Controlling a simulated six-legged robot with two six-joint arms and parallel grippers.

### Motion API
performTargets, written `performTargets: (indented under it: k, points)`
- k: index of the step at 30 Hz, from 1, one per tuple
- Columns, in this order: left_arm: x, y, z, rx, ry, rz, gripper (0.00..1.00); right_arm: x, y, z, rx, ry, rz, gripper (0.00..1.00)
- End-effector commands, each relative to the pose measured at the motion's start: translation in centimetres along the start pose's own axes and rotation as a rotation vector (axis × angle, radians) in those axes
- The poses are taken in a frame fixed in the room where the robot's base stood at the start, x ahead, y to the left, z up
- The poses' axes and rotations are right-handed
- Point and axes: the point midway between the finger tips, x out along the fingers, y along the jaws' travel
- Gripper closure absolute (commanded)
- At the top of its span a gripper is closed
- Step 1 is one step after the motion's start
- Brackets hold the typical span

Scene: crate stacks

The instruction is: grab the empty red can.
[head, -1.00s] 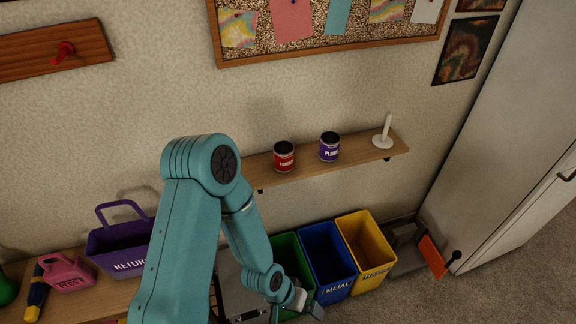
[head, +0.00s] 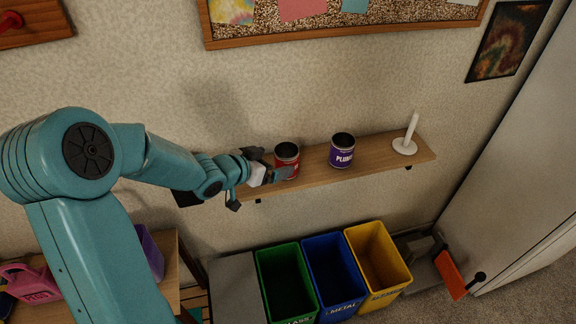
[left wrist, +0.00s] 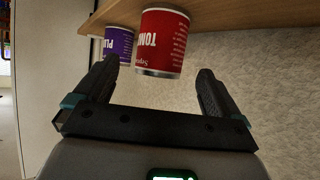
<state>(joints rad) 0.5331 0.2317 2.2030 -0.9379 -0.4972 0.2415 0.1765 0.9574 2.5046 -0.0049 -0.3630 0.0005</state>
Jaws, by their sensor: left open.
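The red can (head: 288,152) stands upright on the wooden wall shelf, near its left end. Its top is open and dark inside; its lower part is partly hidden by my gripper. My left gripper (head: 270,164) is open at the can's left front side. In the left wrist view, which is upside down, the red can (left wrist: 163,42) shows ahead between the two fingers of my left gripper (left wrist: 158,78), and the jaws hold nothing. My right gripper is not in view.
A purple can (head: 342,152) stands right of the red can, with a white candle in a holder (head: 405,146) farther right on the shelf (head: 380,160). Green (head: 290,300), blue (head: 333,275) and yellow (head: 378,265) bins stand below. A corkboard (head: 350,32) hangs above.

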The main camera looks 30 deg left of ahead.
Motion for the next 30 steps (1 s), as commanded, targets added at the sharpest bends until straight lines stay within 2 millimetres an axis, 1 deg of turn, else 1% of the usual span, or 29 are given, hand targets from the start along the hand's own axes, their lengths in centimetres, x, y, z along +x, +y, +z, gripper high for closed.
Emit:
performTargets:
  k: [1, 3, 8, 16, 19, 25, 26, 27, 29, 30]
  points:
    - [0.9, 0.1, 0.1, -0.001, -0.001, 0.003, 0.03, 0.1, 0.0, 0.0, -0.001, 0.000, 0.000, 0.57]
    - [1.7, 0.2, 0.1, 0.000, -0.001, 0.002, 0.03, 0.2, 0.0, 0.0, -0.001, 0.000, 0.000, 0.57]
    - [2.8, 0.3, 0.0, 0.000, -0.001, 0.002, 0.03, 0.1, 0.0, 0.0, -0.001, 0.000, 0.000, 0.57]
    - [7.1, 0.0, 0.1, -0.001, -0.001, 0.002, 0.03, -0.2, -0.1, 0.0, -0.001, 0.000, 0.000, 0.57]
    - [7.8, 0.0, 0.1, 0.000, -0.001, 0.002, 0.03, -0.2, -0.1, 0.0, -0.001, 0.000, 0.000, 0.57]
    - [8.0, -0.2, 0.1, 0.000, 0.000, 0.000, 0.03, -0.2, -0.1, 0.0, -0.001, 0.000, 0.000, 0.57]
    - [8.0, -0.2, 0.1, 0.000, 0.000, 0.000, 0.06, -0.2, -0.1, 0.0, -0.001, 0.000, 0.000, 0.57]
    - [8.0, -0.2, 0.1, 0.000, 0.000, 0.000, 0.19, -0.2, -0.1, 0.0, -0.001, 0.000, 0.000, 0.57]
    - [8.0, -0.2, 0.1, 0.000, 0.000, 0.000, 0.38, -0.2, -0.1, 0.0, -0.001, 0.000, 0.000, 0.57]
    - [8.0, -0.2, 0.1, 0.000, 0.000, 0.000, 0.51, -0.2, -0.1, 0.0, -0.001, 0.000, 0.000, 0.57]
